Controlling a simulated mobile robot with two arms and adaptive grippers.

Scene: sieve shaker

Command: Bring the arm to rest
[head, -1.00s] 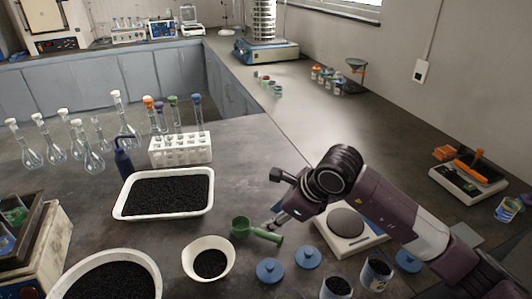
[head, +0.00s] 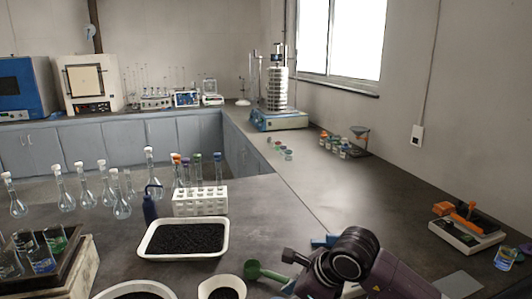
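My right arm comes in from the lower right, and its gripper (head: 287,284) is low over the bench near the bottom edge. The wrist and the frame edge hide most of its fingers, so I cannot tell whether it is open or shut. A green scoop (head: 254,269) lies just left of it, its handle running towards the gripper. I cannot tell whether they touch. My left gripper is not in view.
A white tray of black granules (head: 185,238) and a white bowl (head: 222,283) are left of the arm. Behind stand a white tube rack (head: 200,202) and stoppered flasks (head: 121,209). The sieve shaker (head: 279,119) is at the back. The right bench (head: 330,185) has clear room.

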